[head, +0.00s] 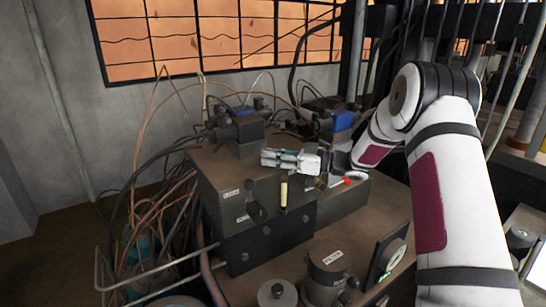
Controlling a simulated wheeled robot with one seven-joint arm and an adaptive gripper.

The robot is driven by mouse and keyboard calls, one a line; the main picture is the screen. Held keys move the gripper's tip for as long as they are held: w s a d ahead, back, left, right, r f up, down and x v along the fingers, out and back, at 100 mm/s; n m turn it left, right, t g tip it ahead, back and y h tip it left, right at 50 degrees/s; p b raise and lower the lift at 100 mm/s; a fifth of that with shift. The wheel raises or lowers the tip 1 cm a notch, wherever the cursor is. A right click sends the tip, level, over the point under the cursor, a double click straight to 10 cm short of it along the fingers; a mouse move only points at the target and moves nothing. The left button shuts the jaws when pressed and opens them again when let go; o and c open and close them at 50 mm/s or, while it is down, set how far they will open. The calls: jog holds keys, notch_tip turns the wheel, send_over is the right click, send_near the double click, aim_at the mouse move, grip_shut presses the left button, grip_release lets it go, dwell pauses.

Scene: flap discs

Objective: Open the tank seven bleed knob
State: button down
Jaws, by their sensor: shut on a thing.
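My gripper (284,160) is above the top of the dark valve block (228,171), its silver fingers pointing left. The fingers are close together on something small that I cannot make out. A black knob (255,211) is on the block's front face, below and left of the gripper, beside small white labels (231,194). The labels are too small to read, so I cannot tell which knob is the tank seven bleed knob. A small yellow cylinder (283,196) stands out from the front face below the gripper.
Blue-topped black fittings (243,112) stand behind the gripper. A red-and-white part (350,178) is to its right. Loose cables and copper lines (150,205) crowd the left.

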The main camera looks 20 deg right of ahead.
jog(key=shift+r, duration=0.15)
jog(key=c, duration=1.3)
grip_release()
notch_tip(320, 180, up, 10)
jog(key=shift+f, duration=0.1)
